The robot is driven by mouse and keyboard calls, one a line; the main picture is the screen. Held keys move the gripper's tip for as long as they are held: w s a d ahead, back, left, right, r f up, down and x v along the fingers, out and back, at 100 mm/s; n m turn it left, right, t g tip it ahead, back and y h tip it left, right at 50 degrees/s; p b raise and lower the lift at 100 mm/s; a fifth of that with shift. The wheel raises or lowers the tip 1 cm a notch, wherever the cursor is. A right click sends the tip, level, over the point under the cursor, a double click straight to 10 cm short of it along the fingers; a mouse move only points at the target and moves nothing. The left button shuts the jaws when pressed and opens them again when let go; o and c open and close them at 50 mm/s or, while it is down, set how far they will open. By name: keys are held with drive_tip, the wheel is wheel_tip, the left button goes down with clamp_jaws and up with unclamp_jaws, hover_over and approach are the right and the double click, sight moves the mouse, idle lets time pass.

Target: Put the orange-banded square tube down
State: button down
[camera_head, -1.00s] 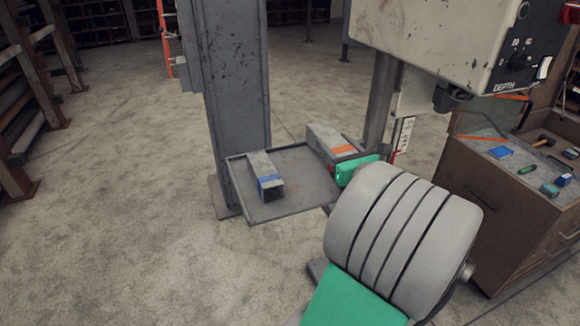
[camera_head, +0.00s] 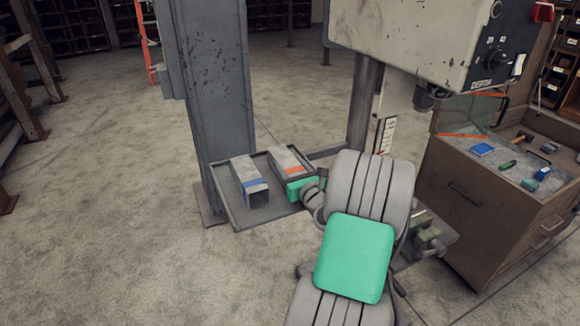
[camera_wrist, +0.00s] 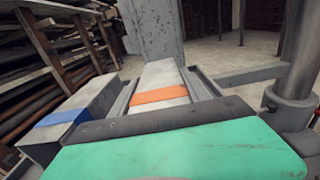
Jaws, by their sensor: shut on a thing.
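The orange-banded square tube (camera_head: 289,158) is a grey tube with an orange band near its front end. It lies along the right side of the grey tray (camera_head: 232,213), low in or just above it; I cannot tell whether it touches the tray floor. My gripper (camera_head: 302,187), with green finger parts, is at the tube's near end and shut on it. In the wrist view the tube (camera_wrist: 160,75) extends away from the dark jaw edge (camera_wrist: 150,122), which hides its near end.
A blue-banded square tube (camera_head: 250,180) lies on the tray to the left, also in the wrist view (camera_wrist: 75,112). A grey column (camera_head: 208,90) stands behind the tray. A machine head (camera_head: 410,45) hangs above right. A brown cabinet (camera_head: 490,200) with tools stands right.

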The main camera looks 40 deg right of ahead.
drive_tip(key=shift+f, duration=0.1)
drive_tip(key=c, duration=0.5)
unclamp_jaws()
drive_tip(key=shift+s, duration=0.1)
drive_tip(key=b+v, duration=0.1)
drive_tip(key=v, duration=1)
drive_tip(key=shift+s+a, duration=0.2)
drive_tip(key=shift+s, duration=0.2)
